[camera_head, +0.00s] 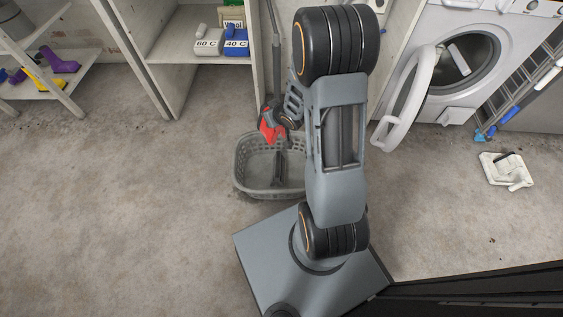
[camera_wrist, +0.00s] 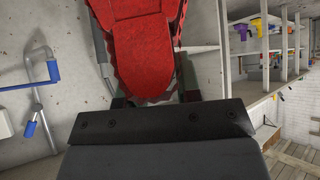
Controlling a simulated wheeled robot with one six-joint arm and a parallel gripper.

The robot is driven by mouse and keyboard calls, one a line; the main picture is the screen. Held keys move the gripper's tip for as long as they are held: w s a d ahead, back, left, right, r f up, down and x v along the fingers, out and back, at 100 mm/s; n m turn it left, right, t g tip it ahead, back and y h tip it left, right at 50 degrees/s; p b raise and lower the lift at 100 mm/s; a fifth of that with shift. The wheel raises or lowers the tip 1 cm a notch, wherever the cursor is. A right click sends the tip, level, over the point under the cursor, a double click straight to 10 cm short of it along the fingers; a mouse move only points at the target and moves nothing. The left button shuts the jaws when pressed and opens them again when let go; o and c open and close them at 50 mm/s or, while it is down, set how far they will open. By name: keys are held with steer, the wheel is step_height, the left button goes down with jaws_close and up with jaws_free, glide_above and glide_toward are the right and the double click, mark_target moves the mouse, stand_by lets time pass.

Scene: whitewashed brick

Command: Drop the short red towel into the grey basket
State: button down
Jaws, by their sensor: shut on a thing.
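The short red towel (camera_head: 270,125) hangs from my gripper (camera_head: 280,122) over the back left part of the grey basket (camera_head: 246,180) in the head view. In the wrist view the red towel (camera_wrist: 145,45) fills the upper middle, bunched between the fingers of my gripper (camera_wrist: 150,100). My gripper is shut on it. The basket stands on the floor beside my base. My arm covers its right part. The part of the basket that shows holds no towel. The basket cannot be made out in the wrist view.
A white shelf unit (camera_head: 182,75) with labelled containers (camera_head: 222,45) stands behind the basket. A washing machine (camera_head: 470,60) with its round door (camera_head: 405,100) open stands at the back right. A small white item (camera_head: 506,170) lies on the floor. The floor at left is clear.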

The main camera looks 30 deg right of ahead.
steer(key=w+f+n+y, duration=0.1)
steer(key=f, duration=0.1)
steer(key=w+d+f+n+y, duration=0.1)
steer(key=w+f, duration=0.1)
steer(key=f, duration=0.1)
steer(key=w+f+n+g, duration=0.1)
steer(key=f, duration=0.1)
steer(key=shift+w+d+f+n+y, duration=0.2)
steer(key=shift+w+d+n+y, duration=0.05)
steer(key=shift+d+n+y, duration=0.15)
step_height(320, 180, down, 15)
steer(key=s+d+n+g+y+b, duration=0.1)
steer(key=n+y+b, duration=0.1)
steer(key=b, duration=0.4)
steer(key=shift+s+d+n+g+y, duration=0.15)
steer(key=shift+d+n+g+y, duration=0.2)
steer(key=shift+n, duration=0.55)
steer(key=shift+r, duration=0.1)
steer(key=c, duration=0.7)
jaws_free()
steer(key=shift+c, duration=0.2)
steer(key=p+v, duration=0.6)
steer(key=v, duration=0.7)
steer(key=shift+d+r, duration=0.2)
steer(key=shift+r, duration=0.15)
steer(key=shift+s, duration=0.1)
